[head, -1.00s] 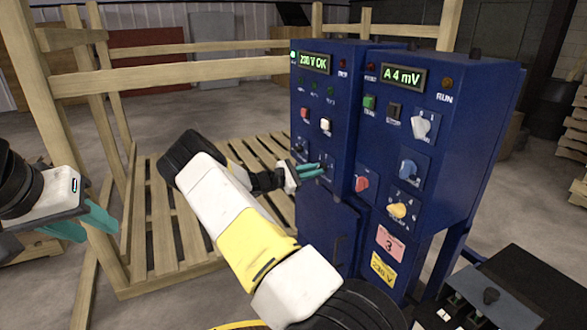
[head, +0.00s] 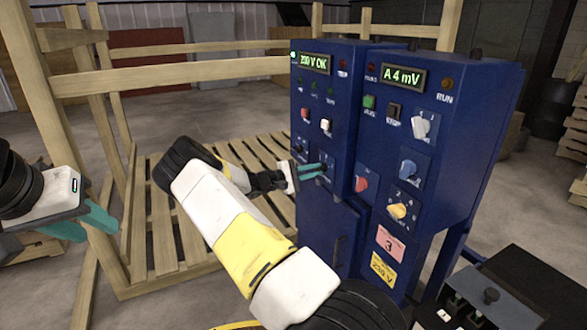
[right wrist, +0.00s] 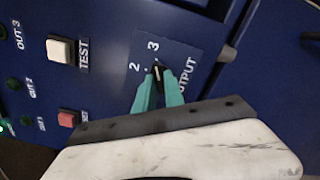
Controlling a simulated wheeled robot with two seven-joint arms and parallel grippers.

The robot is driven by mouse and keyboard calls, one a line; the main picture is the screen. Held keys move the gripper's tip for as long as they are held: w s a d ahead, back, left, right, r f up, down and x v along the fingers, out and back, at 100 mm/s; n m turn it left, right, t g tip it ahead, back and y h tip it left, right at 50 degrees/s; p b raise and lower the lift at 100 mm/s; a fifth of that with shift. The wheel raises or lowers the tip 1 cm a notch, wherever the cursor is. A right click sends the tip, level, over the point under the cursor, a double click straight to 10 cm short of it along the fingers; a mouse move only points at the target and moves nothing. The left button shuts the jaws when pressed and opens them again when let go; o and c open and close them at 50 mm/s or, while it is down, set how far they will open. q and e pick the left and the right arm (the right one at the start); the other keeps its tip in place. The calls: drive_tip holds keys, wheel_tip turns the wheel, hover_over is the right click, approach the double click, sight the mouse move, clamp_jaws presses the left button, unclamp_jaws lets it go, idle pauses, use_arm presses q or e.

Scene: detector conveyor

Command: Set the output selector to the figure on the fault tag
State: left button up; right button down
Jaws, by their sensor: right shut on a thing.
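The fault tag (head: 390,244) is a pink label low on the right blue cabinet and bears a large 3. The output selector (right wrist: 157,72) is a small dark knob with a pale pointer line, beside the word OUTPUT, with figures 2 and 3 near it. The pointer looks aimed towards the 3, but the fingers hide part of the dial. My right gripper (right wrist: 158,82) is shut on the knob; in the head view this gripper (head: 318,170) is at the left cabinet's front. My left gripper (head: 98,220) is open and empty, far left, away from the cabinets.
The right cabinet (head: 440,150) carries white, blue, yellow and red knobs. A white TEST button (right wrist: 60,50) and a red button (right wrist: 68,119) sit near the selector. A wooden pallet (head: 180,230) and rails stand behind my arms. A black box (head: 485,300) is at lower right.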

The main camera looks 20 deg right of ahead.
drive_tip(key=shift+f, duration=0.1)
drive_tip(key=c, duration=1.4)
unclamp_jaws()
drive_tip(key=shift+c, duration=0.2)
drive_tip(key=shift+a, duration=0.15)
drive_tip(key=a, duration=0.7)
drive_tip(key=shift+s+a, duration=0.25)
drive_tip(key=shift+a, duration=0.05)
drive_tip(key=shift+s, duration=0.1)
